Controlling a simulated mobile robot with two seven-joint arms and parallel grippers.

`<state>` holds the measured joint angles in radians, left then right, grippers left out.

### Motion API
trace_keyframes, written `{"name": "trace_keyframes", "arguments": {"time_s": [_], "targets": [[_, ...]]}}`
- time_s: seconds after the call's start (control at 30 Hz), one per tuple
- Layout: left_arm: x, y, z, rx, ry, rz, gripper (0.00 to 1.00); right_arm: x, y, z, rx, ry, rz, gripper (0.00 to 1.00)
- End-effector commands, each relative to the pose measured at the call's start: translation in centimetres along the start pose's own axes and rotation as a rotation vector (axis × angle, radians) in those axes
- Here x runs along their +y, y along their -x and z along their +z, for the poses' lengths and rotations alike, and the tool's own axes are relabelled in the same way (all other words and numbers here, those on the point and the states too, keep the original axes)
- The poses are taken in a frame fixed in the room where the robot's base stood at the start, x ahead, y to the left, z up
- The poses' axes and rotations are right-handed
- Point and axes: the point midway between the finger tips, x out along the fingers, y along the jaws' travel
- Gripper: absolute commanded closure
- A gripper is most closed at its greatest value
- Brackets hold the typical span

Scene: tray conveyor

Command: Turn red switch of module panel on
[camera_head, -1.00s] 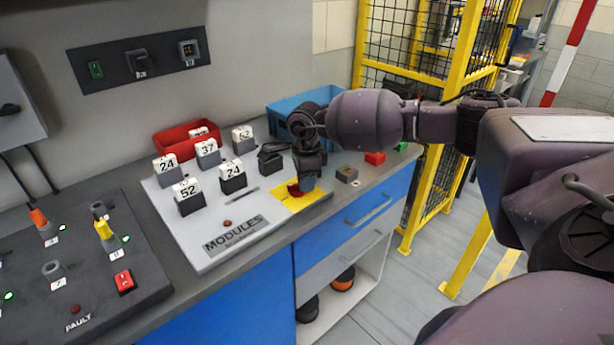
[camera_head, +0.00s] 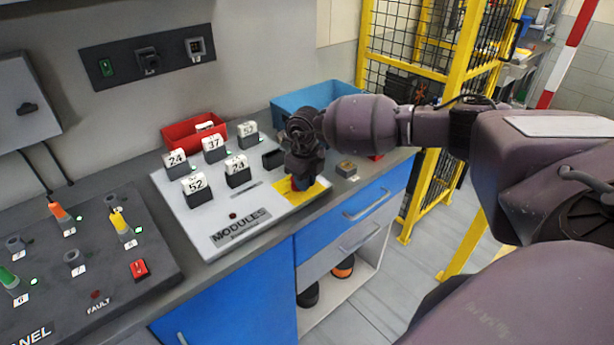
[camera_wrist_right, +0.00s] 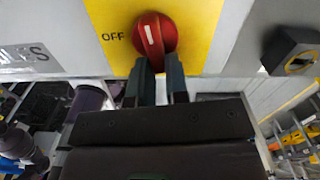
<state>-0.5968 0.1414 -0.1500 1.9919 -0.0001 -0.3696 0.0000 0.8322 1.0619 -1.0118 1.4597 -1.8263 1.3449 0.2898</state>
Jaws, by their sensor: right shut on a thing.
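The red switch (camera_wrist_right: 154,36) is a round red knob with a white mark, set on a yellow plate (camera_wrist_right: 198,18). In the right wrist view the mark is close to upright, and the word OFF is printed to the knob's left. My right gripper (camera_wrist_right: 160,72) is shut on the knob's near edge. In the head view my right gripper (camera_head: 301,184) is down at the yellow plate (camera_head: 319,188) on the right end of the white MODULES panel (camera_head: 205,232), hiding most of the knob. My left gripper is not in view.
Several numbered blocks, such as 52 (camera_head: 195,184), stand on the panel left of the gripper. A red bin (camera_head: 180,134) and a blue bin (camera_head: 300,99) are behind. A small box (camera_head: 346,169) sits right of the panel. A dark control panel (camera_head: 60,255) is at left.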

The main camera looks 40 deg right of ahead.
Motion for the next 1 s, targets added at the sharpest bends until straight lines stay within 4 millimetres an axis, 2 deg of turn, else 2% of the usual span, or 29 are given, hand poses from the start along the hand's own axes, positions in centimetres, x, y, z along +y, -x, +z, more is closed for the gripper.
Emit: {"name": "trace_keyframes", "arguments": {"time_s": [0.4,0.9,0.93,1.0], "targets": [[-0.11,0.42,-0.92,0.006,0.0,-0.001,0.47,0.35,0.19,0.12,-0.002,-0.163,0.0,1.0],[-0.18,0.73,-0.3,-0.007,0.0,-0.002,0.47,0.36,0.16,0.15,-0.003,-0.18,0.0,1.0],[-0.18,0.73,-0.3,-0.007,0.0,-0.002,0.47,0.36,0.16,0.15,-0.003,-0.18,0.0,0.82],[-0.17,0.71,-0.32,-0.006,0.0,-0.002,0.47,0.37,0.15,0.14,-0.003,-0.179,0.0,0.71]]}}
